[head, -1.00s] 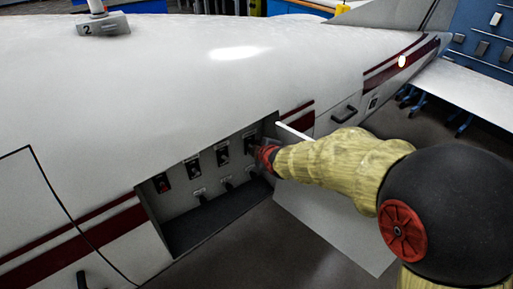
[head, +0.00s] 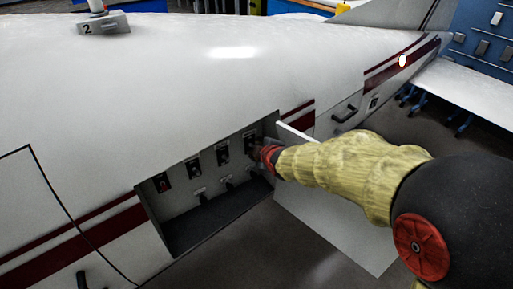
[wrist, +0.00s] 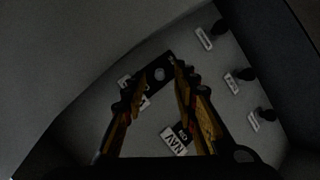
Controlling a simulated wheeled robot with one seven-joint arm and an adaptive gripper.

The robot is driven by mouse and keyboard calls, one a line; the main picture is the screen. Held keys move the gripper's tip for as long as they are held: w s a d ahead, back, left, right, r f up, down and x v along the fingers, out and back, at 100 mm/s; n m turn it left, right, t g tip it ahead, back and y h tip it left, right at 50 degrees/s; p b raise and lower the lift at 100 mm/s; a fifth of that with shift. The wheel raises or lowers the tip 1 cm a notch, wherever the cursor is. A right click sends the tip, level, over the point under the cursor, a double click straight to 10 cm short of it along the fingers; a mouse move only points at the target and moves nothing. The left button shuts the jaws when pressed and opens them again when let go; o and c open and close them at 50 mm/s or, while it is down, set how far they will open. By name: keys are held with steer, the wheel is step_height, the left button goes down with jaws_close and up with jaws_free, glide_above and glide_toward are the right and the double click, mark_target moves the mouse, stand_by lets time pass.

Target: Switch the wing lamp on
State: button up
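An open bay in the white fuselage holds a switch panel (head: 205,182). A label reading "NAV" (wrist: 178,143) shows near the right finger. Contact with the switch cannot be told. I cannot identify the wing lamp or its switch by name.
A lower row of black knobs (head: 228,184) runs below the switches. The bay's open white door (head: 335,235) hangs under my forearm. A small white light (head: 403,60) shows on the rear fuselage.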

steer(key=v, duration=1)
steer(key=shift+s, duration=0.2)
steer(key=shift+d, duration=0.1)
steer(key=s+d+f+m+g+h, duration=0.35)
steer(key=s+d+f+m, duration=0.3)
steer(key=s, duration=0.25)
steer(key=s+d+r+m+b, duration=0.1)
steer(key=s+d+r+m, duration=0.1)
steer(key=s, duration=0.4)
steer(key=s+d+r+m+g, duration=0.1)
steer(key=s+d+r+m, duration=0.1)
steer(key=s+d+m, duration=0.2)
steer(key=s+d+r+m+b, duration=0.1)
steer(key=s+d+r+m, duration=0.1)
steer(key=s, duration=0.7)
steer(key=shift+s+d+m+g+b, duration=0.3)
steer(key=shift+s+d+m+g, duration=0.05)
steer(key=shift+d+m, duration=0.6)
